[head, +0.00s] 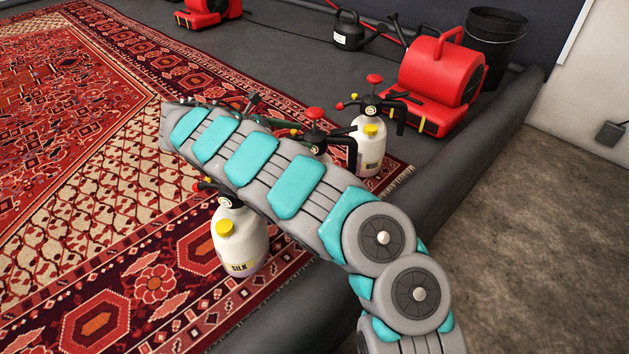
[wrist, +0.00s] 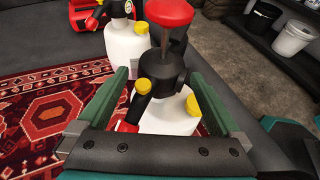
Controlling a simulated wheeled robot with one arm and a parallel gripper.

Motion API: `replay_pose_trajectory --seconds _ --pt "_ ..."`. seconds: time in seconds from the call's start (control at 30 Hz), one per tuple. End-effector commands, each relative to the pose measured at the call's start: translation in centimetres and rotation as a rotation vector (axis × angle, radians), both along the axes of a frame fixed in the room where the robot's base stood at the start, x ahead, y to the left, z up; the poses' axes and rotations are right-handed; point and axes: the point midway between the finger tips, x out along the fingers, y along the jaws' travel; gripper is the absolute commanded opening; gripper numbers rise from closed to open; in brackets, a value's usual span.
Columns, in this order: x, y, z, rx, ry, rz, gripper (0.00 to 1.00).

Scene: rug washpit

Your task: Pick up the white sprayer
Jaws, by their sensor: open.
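In the head view a white sprayer labelled SILK (head: 240,243), with a yellow cap, stands upright at the rug's edge, its top partly behind my arm. A second white sprayer (head: 370,150) stands farther back. A third sprayer's red knob and black head (head: 315,128) show above my arm; its body is mostly hidden. In the wrist view my gripper (wrist: 157,85) is open, its green fingers on either side of a white sprayer (wrist: 170,118) with a red knob and black head. I cannot tell whether they touch it. Another white sprayer (wrist: 126,42) stands just beyond.
A patterned red rug (head: 80,130) covers the left floor. A red blower (head: 437,85), a black bucket (head: 492,38) and a black watering can (head: 349,32) stand at the back. A raised dark kerb (head: 425,175) runs along the right, with bare floor beyond.

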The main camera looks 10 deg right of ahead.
Motion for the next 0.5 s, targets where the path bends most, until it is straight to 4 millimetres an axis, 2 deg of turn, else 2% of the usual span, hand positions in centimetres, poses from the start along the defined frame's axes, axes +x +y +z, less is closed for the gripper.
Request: replay_pose_trajectory --seconds 0.33,0.5 --pt "0.2 -4.1 -1.2 0.0 0.0 -0.004 1.0" --pt "0.4 -4.8 -1.7 0.002 -0.003 0.0 1.0"
